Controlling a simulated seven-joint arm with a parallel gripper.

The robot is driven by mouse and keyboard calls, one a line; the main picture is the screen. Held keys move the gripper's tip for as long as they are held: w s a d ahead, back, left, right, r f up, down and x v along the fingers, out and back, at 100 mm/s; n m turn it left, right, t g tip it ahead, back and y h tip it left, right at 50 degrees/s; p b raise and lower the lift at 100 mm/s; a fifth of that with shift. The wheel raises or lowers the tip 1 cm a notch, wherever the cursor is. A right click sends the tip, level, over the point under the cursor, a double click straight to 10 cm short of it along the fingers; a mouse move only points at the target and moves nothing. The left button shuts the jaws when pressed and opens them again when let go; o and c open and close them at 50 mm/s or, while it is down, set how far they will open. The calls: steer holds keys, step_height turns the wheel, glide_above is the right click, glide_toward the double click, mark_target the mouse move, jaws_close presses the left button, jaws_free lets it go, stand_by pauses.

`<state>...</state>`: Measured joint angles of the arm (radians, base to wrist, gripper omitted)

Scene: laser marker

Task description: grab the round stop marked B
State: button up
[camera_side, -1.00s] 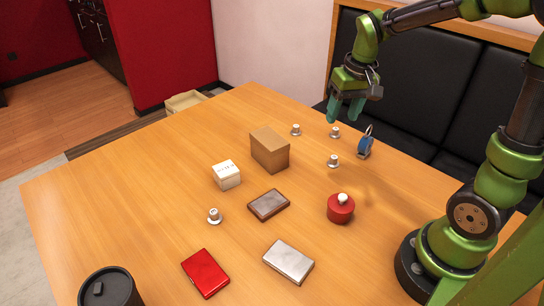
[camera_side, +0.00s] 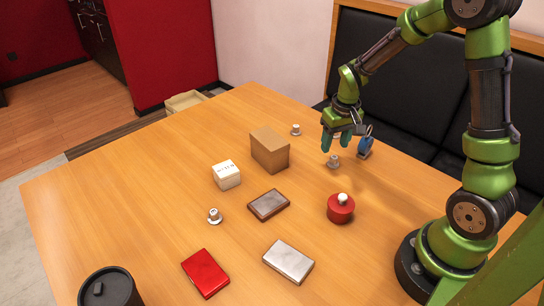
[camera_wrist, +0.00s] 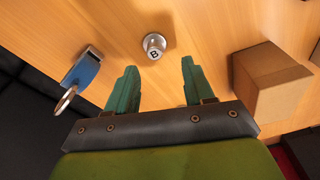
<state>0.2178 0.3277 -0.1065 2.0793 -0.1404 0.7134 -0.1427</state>
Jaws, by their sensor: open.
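The round stop marked B (camera_wrist: 154,46) is a small silver knob on a round base, with a dark B on its pale top. It stands upright on the table, ahead of and between my open fingertips in the wrist view. In the side view this stop (camera_side: 333,161) appears just below my gripper (camera_side: 337,146). My gripper (camera_wrist: 158,78) has two teal fingers spread apart, with nothing between them. The fingers look apart from the stop. Two similar stops stand at the back (camera_side: 296,130) and front left (camera_side: 214,216); their letters are not readable.
A blue padlock (camera_side: 365,148) stands close right of my gripper in the side view. A brown box (camera_side: 269,150) is to the left. A red pot with a white knob (camera_side: 340,209), flat cases (camera_side: 289,262) and a white block (camera_side: 226,175) are nearer the camera.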

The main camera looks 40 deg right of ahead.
mark_target(334, 157)
steer(key=f, duration=0.4)
steer(key=shift+s+d, duration=0.2)
steer(key=shift+d, duration=0.1)
steer(key=shift+w+f, duration=0.1)
steer(key=shift+f, duration=0.35)
jaws_close()
